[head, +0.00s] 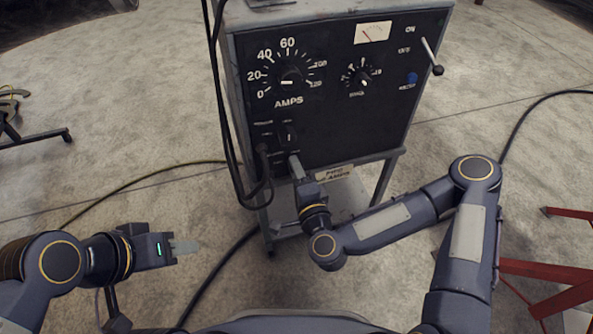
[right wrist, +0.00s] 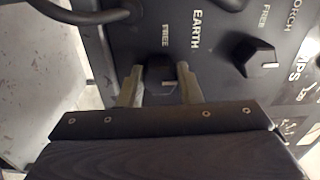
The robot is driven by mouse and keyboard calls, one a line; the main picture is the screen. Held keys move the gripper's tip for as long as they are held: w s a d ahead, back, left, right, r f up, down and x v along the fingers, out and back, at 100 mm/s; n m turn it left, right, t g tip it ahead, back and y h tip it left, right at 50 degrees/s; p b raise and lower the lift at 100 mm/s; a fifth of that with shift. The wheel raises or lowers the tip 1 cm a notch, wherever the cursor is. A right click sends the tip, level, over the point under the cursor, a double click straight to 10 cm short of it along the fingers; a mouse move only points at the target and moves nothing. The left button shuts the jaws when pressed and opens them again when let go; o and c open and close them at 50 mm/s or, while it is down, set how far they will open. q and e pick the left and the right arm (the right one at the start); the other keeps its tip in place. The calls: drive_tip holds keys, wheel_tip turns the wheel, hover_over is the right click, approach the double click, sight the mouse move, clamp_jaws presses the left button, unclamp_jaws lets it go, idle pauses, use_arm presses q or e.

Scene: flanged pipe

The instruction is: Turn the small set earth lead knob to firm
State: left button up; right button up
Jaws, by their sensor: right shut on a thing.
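The small earth lead knob (right wrist: 160,72) is dark, with a pale mark on its near side. It sits between the two fingers of my right gripper (right wrist: 159,80) in the right wrist view, below the word FREE, with EARTH printed beside it. The gripper is shut on this knob. In the head view, my right gripper (head: 294,165) reaches the lower left of the black panel (head: 340,120) and hides the knob. My left gripper (head: 184,247) is over the floor at the left, away from the machine; its finger gap does not show clearly.
A torch lead knob (right wrist: 252,56) is close beside the earth knob. A large amps dial (head: 289,82) and a lever (head: 432,58) are higher on the panel. Black cables (head: 232,120) hang down its left side. A red stand (head: 550,275) is at right.

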drive_tip(key=o, duration=1)
drive_tip(key=shift+c, duration=0.2)
drive_tip(key=p+v, duration=0.1)
drive_tip(key=v, duration=0.7)
